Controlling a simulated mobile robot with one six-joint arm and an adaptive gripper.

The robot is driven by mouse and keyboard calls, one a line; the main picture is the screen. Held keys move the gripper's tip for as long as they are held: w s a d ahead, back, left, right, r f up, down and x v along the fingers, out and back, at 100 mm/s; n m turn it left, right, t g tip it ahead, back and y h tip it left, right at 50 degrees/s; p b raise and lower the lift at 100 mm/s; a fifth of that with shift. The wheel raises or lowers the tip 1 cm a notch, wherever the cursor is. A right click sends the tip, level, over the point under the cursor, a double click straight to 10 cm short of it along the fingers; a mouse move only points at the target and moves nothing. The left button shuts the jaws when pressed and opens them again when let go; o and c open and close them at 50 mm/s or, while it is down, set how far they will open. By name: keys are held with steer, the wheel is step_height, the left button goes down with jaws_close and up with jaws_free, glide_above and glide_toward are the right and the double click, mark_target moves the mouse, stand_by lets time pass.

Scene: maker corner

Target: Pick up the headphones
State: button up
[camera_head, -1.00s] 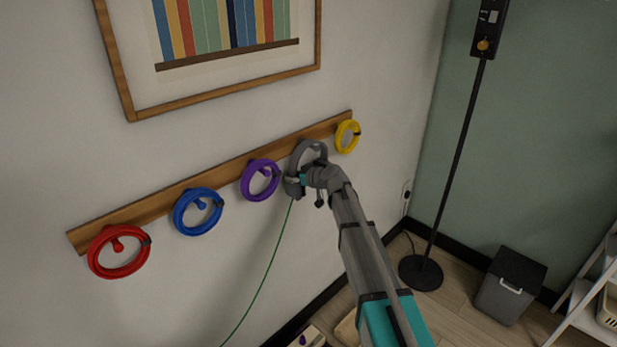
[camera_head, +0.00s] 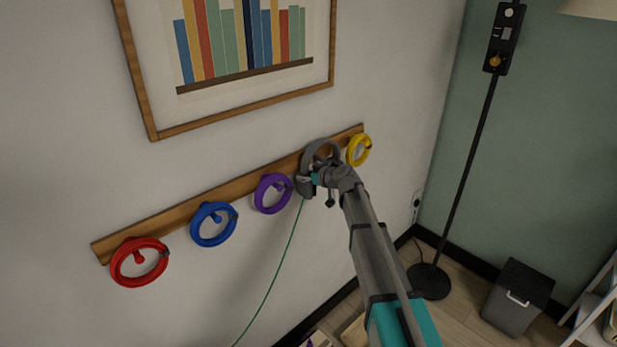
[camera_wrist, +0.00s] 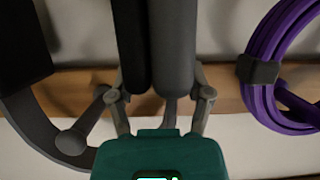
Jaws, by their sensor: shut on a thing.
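The grey headphones (camera_head: 307,158) hang on the wooden rail on the wall, between the purple coil and the yellow coil. Their band loops upward and a thin green cable (camera_head: 277,266) runs down from them. My gripper (camera_head: 316,179) is at the lower part of the headphones, shut on one ear cup. In the wrist view the ear cup (camera_wrist: 172,45) is between the fingers of my gripper (camera_wrist: 160,95). The band (camera_wrist: 35,125) curves at left around a grey peg, with a dark ear pad (camera_wrist: 20,45) beside it.
The wooden rail (camera_head: 240,187) also holds a red coil (camera_head: 122,270), a blue coil (camera_head: 203,238), a purple coil (camera_head: 262,203) and a yellow coil (camera_head: 352,158). A framed picture hangs above. A floor lamp (camera_head: 462,180) and a grey bin (camera_head: 517,298) stand at right.

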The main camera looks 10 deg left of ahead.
step_height(320, 180, up, 22)
steer(key=p, duration=2.1)
steer(key=shift+r, duration=0.1)
